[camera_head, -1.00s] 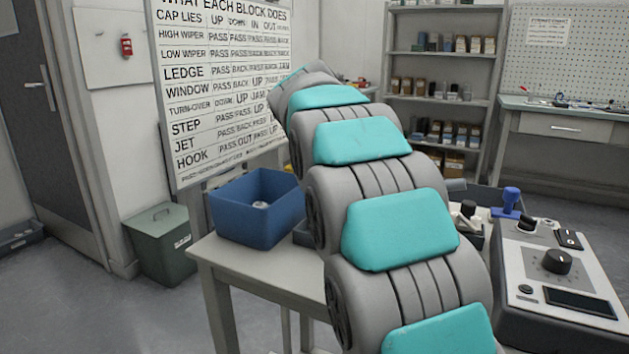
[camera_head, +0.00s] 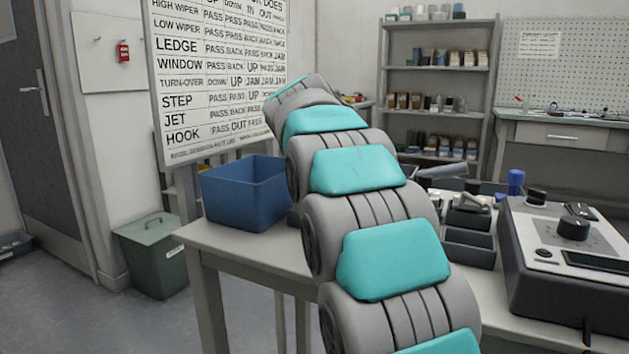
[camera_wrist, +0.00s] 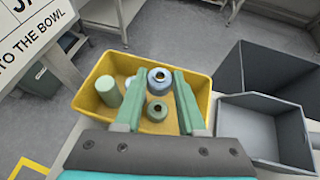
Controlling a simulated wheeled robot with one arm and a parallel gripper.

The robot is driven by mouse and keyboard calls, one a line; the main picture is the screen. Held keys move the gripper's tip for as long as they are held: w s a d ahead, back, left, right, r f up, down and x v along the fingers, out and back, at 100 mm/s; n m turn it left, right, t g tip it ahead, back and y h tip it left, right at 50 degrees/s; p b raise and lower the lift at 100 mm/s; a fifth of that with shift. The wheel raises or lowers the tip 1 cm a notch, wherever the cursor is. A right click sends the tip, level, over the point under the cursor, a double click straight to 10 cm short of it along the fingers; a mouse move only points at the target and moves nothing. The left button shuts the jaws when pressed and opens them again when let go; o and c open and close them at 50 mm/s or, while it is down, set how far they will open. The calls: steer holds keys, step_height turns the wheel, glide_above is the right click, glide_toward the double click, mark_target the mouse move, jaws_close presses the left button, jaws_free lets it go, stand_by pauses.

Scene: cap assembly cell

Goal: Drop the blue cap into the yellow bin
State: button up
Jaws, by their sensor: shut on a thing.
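In the wrist view my gripper (camera_wrist: 160,78) is shut on the blue cap (camera_wrist: 160,86), a blue-grey ring with a dark hole between the two green fingertips. The yellow bin (camera_wrist: 84,103) is below and around the fingers in that picture, so the cap is over its opening. I cannot tell its exact height above the bin floor. A green cylinder (camera_wrist: 108,92) and a greenish ring-shaped piece (camera_wrist: 157,111) lie in the bin. In the head view my arm hides my gripper, and neither the cap nor the yellow bin shows.
Grey open boxes (camera_wrist: 262,103) stand right of the yellow bin in the wrist view. In the head view a blue bin (camera_head: 245,196) stands on the table (camera_head: 200,240), with a control box (camera_head: 560,265) at the right. A lettered board (camera_head: 215,85) rises behind.

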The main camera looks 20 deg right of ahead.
steer(key=o, duration=0.9)
steer(key=shift+r, duration=0.15)
steer(key=p+v, duration=0.1)
steer(key=v, duration=0.6)
steer(key=shift+s+a, duration=0.25)
steer(key=shift+s, duration=0.05)
steer(key=shift+r, duration=0.1)
